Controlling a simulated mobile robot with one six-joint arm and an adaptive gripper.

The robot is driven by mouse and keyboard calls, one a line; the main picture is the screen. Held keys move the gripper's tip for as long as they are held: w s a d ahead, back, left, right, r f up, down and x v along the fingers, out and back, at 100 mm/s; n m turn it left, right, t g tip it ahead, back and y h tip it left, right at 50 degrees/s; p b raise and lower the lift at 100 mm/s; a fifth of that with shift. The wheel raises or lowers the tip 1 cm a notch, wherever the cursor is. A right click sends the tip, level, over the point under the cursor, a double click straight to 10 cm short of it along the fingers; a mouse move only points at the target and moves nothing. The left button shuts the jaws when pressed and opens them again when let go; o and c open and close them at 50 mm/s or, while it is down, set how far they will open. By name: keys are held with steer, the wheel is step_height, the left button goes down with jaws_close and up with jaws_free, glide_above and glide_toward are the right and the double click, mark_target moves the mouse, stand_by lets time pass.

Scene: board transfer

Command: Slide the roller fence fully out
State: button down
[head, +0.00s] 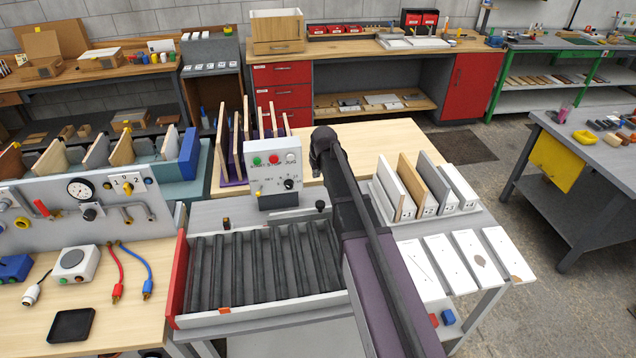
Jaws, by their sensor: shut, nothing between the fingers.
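A roller bed (262,264) with several dark rollers lies in a pale frame at the centre of the head view. A red upright panel (176,275) closes its left end, and a pale rail runs along its front edge with a small orange mark. I cannot tell for certain which of these is the roller fence. A small black knob (320,205) shows behind the bed. My arm crosses the right part of the bed and hides it. My gripper (317,172) is at the arm's dark far end, near the control box, shut and empty; its fingertips are not clearly seen.
A control box (275,172) with coloured buttons stands behind the bed. Upright boards (435,187) stand in a rack at right, with flat white boards (480,260) in front. A gauge panel (80,205) and upright dividers are at left. Floor is free at far right.

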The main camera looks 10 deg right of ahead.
mark_target(320, 210)
steer(key=shift+d+b+x, duration=0.25)
steer(key=shift+b+x, duration=4.45)
steer(key=shift+x, duration=0.35)
steer(key=shift+s, duration=2.15)
steer(key=shift+d, duration=0.1)
